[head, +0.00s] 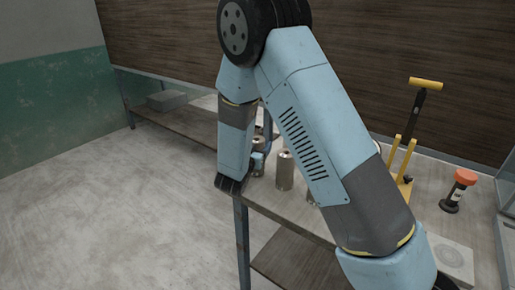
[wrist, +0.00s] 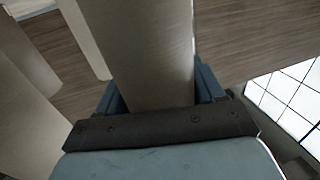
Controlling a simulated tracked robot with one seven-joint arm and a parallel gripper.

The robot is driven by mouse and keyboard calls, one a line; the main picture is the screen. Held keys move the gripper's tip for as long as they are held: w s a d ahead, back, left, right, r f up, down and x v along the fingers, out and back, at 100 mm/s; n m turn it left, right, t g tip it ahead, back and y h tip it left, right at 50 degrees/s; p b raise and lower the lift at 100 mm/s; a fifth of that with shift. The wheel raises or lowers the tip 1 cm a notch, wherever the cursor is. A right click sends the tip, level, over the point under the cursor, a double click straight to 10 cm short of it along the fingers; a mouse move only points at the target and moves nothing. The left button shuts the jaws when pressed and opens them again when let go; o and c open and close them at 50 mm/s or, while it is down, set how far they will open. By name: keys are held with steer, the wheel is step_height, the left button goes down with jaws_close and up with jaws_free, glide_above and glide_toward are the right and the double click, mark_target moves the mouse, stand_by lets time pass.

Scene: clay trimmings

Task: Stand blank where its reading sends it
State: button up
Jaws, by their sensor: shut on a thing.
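My gripper (wrist: 155,92) is shut on a grey cylindrical blank (wrist: 145,50), with a blue finger on each side of it in the wrist view. In the head view my gripper (head: 258,164) is low over the bench, partly behind my arm, and the held blank (head: 259,143) shows just above it. Whether its base touches the bench is hidden. Another grey cylinder (head: 285,171) stands upright on the bench just to the right. No reading can be made out.
More cylinders (wrist: 25,55) stand close on the left in the wrist view. The wooden bench (head: 285,207) also carries a yellow-handled device (head: 410,130), an orange-topped item (head: 461,185) and a grey plate with a round mark (head: 453,255). A grey box (head: 166,100) lies farther back.

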steer(key=shift+f, duration=0.2)
steer(key=shift+s+f, duration=0.15)
steer(key=shift+f, duration=0.25)
